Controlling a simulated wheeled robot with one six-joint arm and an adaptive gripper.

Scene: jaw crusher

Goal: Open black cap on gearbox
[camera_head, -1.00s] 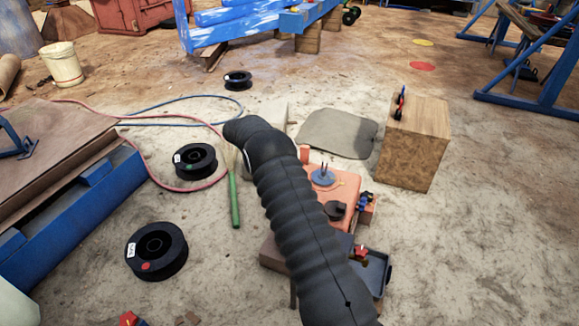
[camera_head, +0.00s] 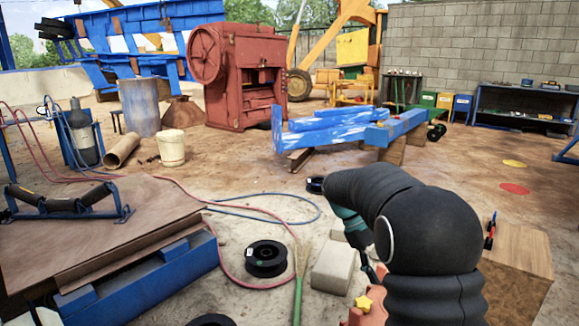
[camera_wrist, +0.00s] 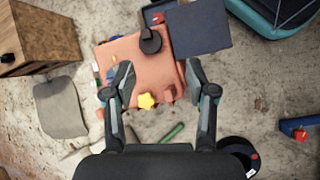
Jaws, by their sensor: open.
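The gearbox (camera_wrist: 150,66) is an orange box seen from above in the wrist view. Its black cap (camera_wrist: 151,42) is a dark round piece with a stub, at the box's upper part. My gripper (camera_wrist: 160,76) is open, with its two fingers spread over the box and nothing between the tips. The cap lies beyond the fingertips, apart from them. A yellow star-shaped knob (camera_wrist: 147,101) sits by the lower edge of the box. In the head view my arm hides most of the gearbox (camera_head: 362,318); the yellow knob shows (camera_head: 363,302), but the cap is hidden.
A dark blue plate (camera_wrist: 198,28) adjoins the box at right. A wooden block (camera_head: 518,268) stands at right. A black spool (camera_head: 266,259) and a pale block (camera_head: 333,267) lie on the floor. A low table (camera_head: 95,236) stands left.

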